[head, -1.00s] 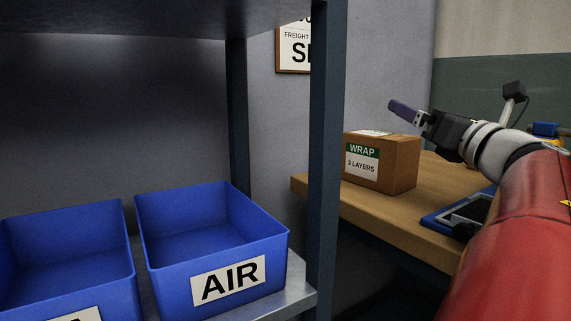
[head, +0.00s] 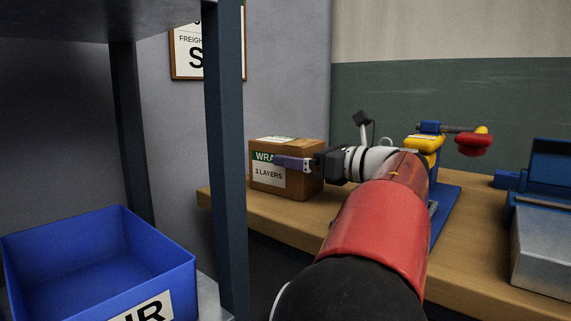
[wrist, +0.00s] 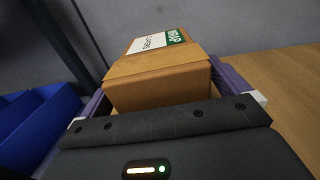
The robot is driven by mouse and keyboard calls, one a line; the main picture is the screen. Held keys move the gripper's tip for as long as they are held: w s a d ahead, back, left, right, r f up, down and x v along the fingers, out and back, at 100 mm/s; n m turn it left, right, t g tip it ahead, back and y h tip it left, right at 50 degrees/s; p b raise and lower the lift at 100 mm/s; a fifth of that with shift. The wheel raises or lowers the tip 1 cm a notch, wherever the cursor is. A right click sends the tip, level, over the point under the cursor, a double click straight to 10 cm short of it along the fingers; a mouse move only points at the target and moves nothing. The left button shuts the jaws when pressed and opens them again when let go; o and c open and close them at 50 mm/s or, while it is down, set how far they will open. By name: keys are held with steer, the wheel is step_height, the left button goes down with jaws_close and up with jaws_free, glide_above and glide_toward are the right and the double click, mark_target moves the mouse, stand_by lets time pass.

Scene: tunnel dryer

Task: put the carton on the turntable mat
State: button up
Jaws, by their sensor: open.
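The carton (head: 311,184) is a brown box with a green and white "WRAP 3 LAYERS" label, upright near the left end of the wooden bench. My gripper (head: 284,160) is open at the carton, with one purple finger across the front of its label in the head view; the other finger is hidden there. In the wrist view the carton (wrist: 160,88) lies between the two spread fingers of my gripper (wrist: 165,80), and the gripper body hides its near bottom part. I cannot tell whether the fingers touch it. I cannot make out a turntable mat.
A dark shelf post (head: 226,180) stands left of the bench (head: 460,262). A blue bin (head: 100,265) sits on the shelf. A blue and yellow device with a red part (head: 473,146) and a blue and grey machine (head: 540,240) stand on the bench to the right.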

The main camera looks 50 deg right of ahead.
steer(key=shift+w+a, duration=0.1)
steer(key=shift+w, duration=0.85)
steer(key=shift+c, duration=0.3)
steer(key=shift+r, duration=0.1)
steer(key=c, duration=1.6)
step_height(320, 180, up, 18)
steer(key=p, duration=0.4)
